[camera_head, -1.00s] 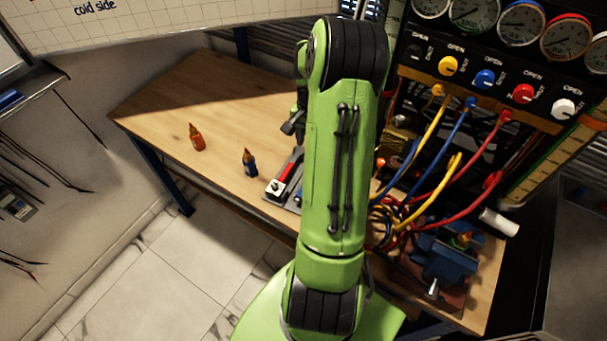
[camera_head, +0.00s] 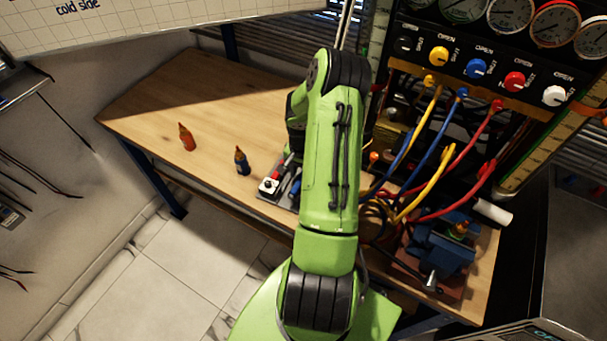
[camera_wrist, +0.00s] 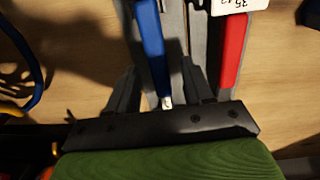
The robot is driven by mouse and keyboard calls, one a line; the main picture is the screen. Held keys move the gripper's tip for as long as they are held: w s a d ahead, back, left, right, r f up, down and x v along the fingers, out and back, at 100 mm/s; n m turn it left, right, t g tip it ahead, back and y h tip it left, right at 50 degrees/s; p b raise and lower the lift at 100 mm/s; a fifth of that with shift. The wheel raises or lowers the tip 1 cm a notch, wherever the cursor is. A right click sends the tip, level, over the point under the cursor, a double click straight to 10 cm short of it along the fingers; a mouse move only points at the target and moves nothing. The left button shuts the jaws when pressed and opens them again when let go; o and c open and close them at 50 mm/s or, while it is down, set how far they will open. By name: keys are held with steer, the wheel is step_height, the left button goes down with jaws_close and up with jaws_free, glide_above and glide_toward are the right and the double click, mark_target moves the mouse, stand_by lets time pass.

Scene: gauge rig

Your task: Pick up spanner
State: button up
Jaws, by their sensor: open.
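A grey tool tray (camera_head: 264,197) lies on the workbench, partly hidden behind my arm in the head view. In the wrist view a blue-handled tool (camera_wrist: 151,42) and a red-handled tool (camera_wrist: 232,50) lie along the grey tray (camera_wrist: 172,30). I cannot tell for sure which tool is the spanner; a grey metal piece (camera_head: 287,180) shows in the tray in the head view. My gripper (camera_wrist: 160,82) is open over the tray, its dark fingers on either side of the blue handle's end. Nothing is seen held. The head view hides the gripper behind my arm.
An orange bottle (camera_head: 187,138) and a blue bottle (camera_head: 242,161) stand on the workbench (camera_head: 190,90). Coloured hoses (camera_head: 428,115) hang from the gauge panel at right, near a blue vise (camera_head: 440,248). The bench's left part is mostly clear.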

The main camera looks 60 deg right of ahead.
jaws_close()
steer(key=shift+r, duration=0.1)
step_height(320, 180, up, 10)
steer(key=shift+p, duration=0.4)
steer(key=c, duration=0.7)
jaws_free()
jaws_close()
